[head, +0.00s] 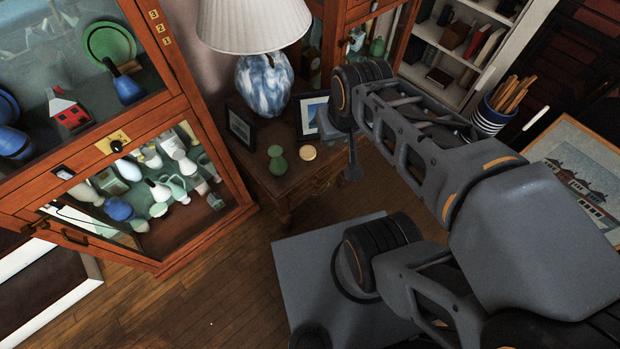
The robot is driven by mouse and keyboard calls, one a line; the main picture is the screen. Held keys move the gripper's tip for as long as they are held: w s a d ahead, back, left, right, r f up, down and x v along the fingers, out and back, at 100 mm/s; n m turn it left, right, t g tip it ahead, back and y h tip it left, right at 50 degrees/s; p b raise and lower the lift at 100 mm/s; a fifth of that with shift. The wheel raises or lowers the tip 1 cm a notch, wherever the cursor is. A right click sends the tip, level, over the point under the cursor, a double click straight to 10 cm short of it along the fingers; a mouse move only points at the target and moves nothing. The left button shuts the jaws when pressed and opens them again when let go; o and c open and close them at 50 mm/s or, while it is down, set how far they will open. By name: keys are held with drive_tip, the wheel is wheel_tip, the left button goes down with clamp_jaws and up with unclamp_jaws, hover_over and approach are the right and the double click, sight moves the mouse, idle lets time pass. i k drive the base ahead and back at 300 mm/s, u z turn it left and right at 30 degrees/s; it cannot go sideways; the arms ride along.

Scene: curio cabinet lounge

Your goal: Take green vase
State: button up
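A small green vase (277,160) with a narrow neck stands upright on the wooden side table (262,183), in front of the lamp. My gripper (350,158) hangs to the right of the table, apart from the vase. It is seen nearly edge-on and partly behind my arm, so I cannot tell whether its fingers are open or shut. Nothing shows held in it. Other green pieces stand behind glass in the cabinet on the left, including a green plate (108,44).
On the side table, a blue-and-white lamp (264,86), a dark picture frame (240,128), another frame (309,118) and a round yellowish item (308,153) stand close around the vase. The wooden glass cabinet (190,112) flanks the table's left. Bare wooden floor (215,290) lies in front.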

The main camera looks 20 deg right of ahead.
sight(278, 165)
drive_tip(key=z, duration=0.65)
drive_tip(key=i, duration=0.5)
drive_tip(key=u, duration=3.3)
